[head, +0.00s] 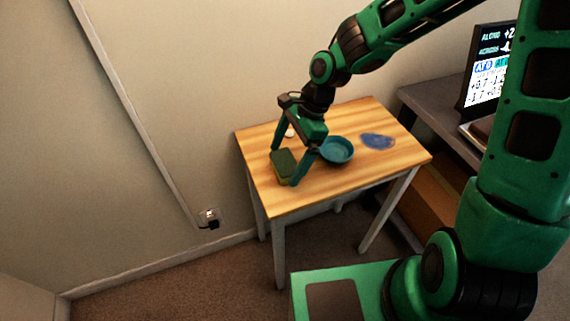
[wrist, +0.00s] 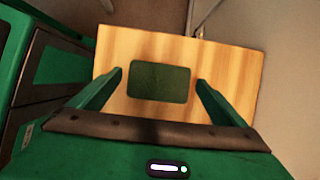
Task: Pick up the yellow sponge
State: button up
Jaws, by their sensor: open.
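The sponge (head: 284,160) lies on the wooden table near its left side. Its top looks dark green, with a yellowish lower side showing in the head view. In the wrist view only the dark green top of the sponge (wrist: 158,82) shows. My gripper (head: 285,168) is open, with its fingers pointing down at the sponge. In the wrist view my gripper (wrist: 159,77) has one finger on each side of the sponge, with bare wood showing between each finger and the sponge. I cannot tell how far the fingertips are above the table.
A teal bowl (head: 337,150) stands just right of my gripper on the table (head: 300,198). A flat blue patch (head: 378,141) lies further right. A small white thing (head: 289,132) is partly hidden behind my gripper. A grey desk with a monitor (head: 488,80) stands at the right.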

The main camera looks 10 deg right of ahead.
jog(key=shift+x, duration=0.75)
jog(key=c, duration=1.1)
jog(key=shift+r, duration=0.2)
jog(key=shift+r, duration=0.55)
notch_tip(320, 180, up, 3)
jog(key=shift+w+f, duration=0.1)
jog(key=shift+f, duration=0.1)
jog(key=s+a+r, duration=0.7)
jog(key=s+a, duration=0.1)
jog(key=shift+s+a, duration=0.15)
jog(key=shift+s, duration=0.05)
